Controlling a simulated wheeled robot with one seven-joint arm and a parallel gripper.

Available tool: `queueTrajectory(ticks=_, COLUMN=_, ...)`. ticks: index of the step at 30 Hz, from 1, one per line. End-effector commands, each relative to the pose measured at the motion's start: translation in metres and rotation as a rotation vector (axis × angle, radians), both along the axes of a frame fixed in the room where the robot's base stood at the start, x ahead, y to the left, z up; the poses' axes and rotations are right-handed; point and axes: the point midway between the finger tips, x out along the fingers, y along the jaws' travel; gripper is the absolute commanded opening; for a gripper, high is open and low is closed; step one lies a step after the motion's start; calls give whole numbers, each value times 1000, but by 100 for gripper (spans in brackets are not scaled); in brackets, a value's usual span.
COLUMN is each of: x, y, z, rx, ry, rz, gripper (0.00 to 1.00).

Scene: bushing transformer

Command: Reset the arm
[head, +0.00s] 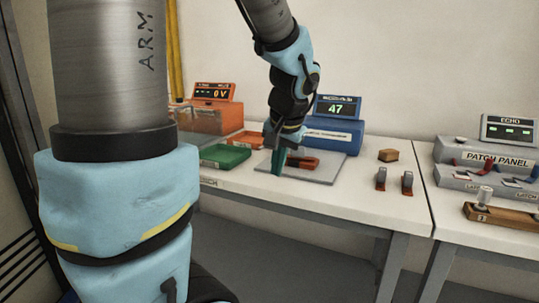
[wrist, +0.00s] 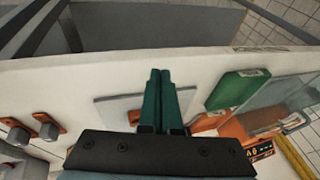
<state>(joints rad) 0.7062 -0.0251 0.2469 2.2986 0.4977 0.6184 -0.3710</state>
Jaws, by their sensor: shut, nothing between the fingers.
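My gripper (head: 279,165) hangs at the end of my arm over a grey plate (head: 318,172) on the white bench, its teal fingers pointing down. In the wrist view the two fingers (wrist: 160,74) lie side by side, shut and empty, over the same plate (wrist: 112,108). An orange-red part (head: 305,163) sits on the plate just right of the fingers in the head view. In the wrist view, most of that part is hidden behind the gripper body. Whether the fingertips touch the plate cannot be told.
A blue box (head: 330,135) with a display reading 47 stands behind the gripper. A green tray (head: 224,156) and an orange unit (head: 213,92) are to the left. Two small levers (head: 394,181) and a patch panel (head: 487,158) are to the right. The bench front is clear.

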Motion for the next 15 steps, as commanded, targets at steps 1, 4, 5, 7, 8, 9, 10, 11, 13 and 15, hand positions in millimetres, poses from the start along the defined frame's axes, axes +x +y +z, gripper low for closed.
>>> queueTrajectory(ticks=1, x=-6, y=12, z=-3, rx=-13, ry=31, rz=32, gripper=0)
queueTrajectory(ticks=4, x=-21, y=32, z=-15, rx=-55, ry=93, rz=94, gripper=0)
queueTrajectory(ticks=5, x=-27, y=38, z=-20, rx=-71, ry=112, rz=115, gripper=0)
queueTrajectory(ticks=7, x=-39, y=52, z=-28, rx=-106, ry=151, rz=165, gripper=0)
queueTrajectory(ticks=8, x=-45, y=56, z=-31, rx=-121, ry=165, rz=186, gripper=0)
queueTrajectory(ticks=9, x=-51, y=62, z=-35, rx=-141, ry=181, rz=214, gripper=0)
queueTrajectory(ticks=10, x=-56, y=66, z=-38, rx=-154, ry=192, rz=232, gripper=0)
queueTrajectory(ticks=11, x=-60, y=70, z=-40, rx=-166, ry=200, rz=250, gripper=0)
queueTrajectory(ticks=13, x=-68, y=77, z=-44, rx=-191, ry=216, rz=286, gripper=0)
queueTrajectory(ticks=15, x=-74, y=81, z=-48, rx=-209, ry=226, rz=312, gripper=0)
